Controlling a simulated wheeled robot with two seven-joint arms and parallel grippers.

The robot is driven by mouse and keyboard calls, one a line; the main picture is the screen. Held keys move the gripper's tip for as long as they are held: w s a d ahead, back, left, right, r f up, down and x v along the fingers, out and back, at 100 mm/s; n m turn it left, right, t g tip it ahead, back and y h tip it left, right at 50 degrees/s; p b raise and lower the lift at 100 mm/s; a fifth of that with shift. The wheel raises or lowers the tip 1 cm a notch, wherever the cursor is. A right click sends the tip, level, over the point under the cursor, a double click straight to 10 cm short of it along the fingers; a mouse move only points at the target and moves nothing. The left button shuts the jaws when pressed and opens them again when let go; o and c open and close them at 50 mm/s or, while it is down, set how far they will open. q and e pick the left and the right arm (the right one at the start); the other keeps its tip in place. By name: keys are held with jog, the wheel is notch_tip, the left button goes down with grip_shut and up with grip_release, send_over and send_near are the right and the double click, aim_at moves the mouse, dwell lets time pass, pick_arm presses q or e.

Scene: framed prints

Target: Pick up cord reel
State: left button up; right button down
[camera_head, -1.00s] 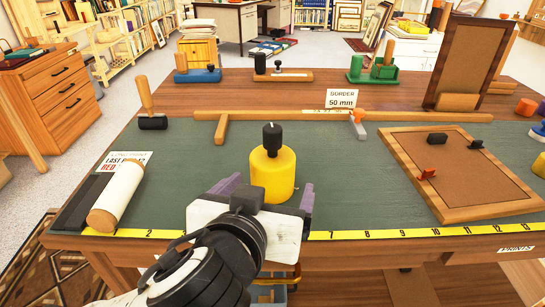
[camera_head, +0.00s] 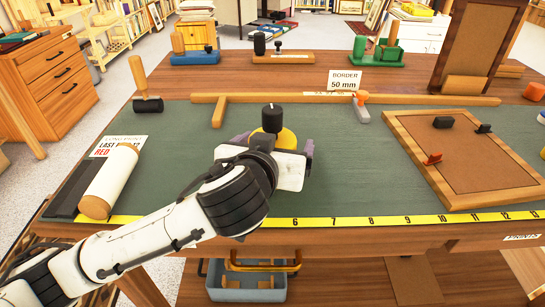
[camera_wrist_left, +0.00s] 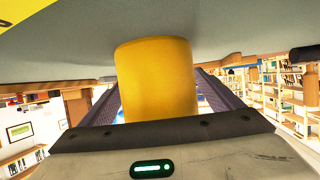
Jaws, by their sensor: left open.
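The yellow cord reel (camera_head: 286,139), a short cylinder with a black knob on top, stands upright on the green mat (camera_head: 350,185) near the middle of the table. My left gripper (camera_head: 274,146) reaches over the front edge, and its wrist hides the lower part of the reel in the head view. Its purple fingers are open, one on each side of the reel. In the left wrist view the yellow reel (camera_wrist_left: 156,80) fills the space between the fingers. I cannot tell whether either finger touches it. My right gripper is out of view.
A white roll (camera_head: 112,182) lies to the left, with a mallet (camera_head: 147,103) behind it. A long wooden bar (camera_head: 300,99) lies behind the reel. A wooden frame (camera_head: 415,150) lies to the right. The mat between reel and frame is clear.

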aim_at(272, 124)
pick_arm(q)
jog(key=shift+w, duration=0.1)
jog(key=shift+c, duration=0.5)
jog(key=c, duration=1.3)
notch_tip(272, 124, up, 9)
jog(key=shift+d+r+p, duration=0.1)
jog(key=shift+p, duration=0.8)
jog(key=shift+c, duration=0.2)
jog(key=shift+r, duration=0.5)
jog(key=shift+f, duration=0.1)
